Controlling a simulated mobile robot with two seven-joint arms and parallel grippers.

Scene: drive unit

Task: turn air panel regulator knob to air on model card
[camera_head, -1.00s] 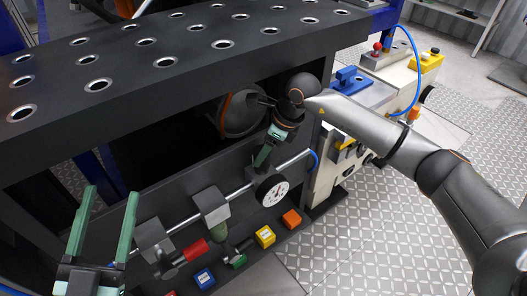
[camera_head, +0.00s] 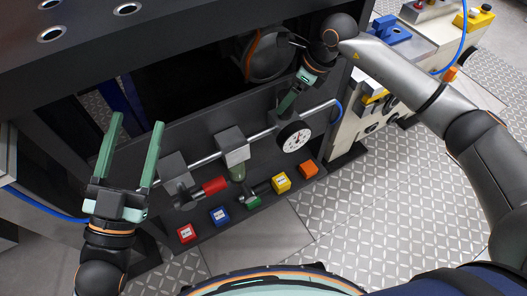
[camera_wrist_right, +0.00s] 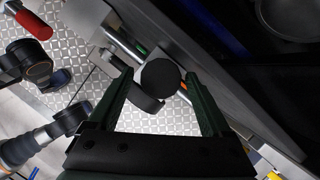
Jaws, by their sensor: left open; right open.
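The air panel has a pipe with a round white-faced gauge (camera_head: 294,137) at its right end. My right gripper (camera_head: 287,106) comes down from above, just above the gauge. In the right wrist view, a round black knob (camera_wrist_right: 161,78) lies between the tips of the open right gripper's fingers (camera_wrist_right: 157,86). Whether the fingers touch it I cannot tell. In the head view this knob is hidden by the gripper. My left gripper (camera_head: 138,121) is open and empty, left of the panel. A red-handled valve (camera_head: 213,186) is on the pipe.
Small red (camera_head: 186,233), blue (camera_head: 220,215), yellow (camera_head: 281,182) and orange (camera_head: 308,168) blocks line the panel's lower ledge. A dark table top with holes (camera_head: 127,9) overhangs above. A white machine unit (camera_head: 352,130) stands at the right. The checkered floor (camera_head: 350,215) in front is clear.

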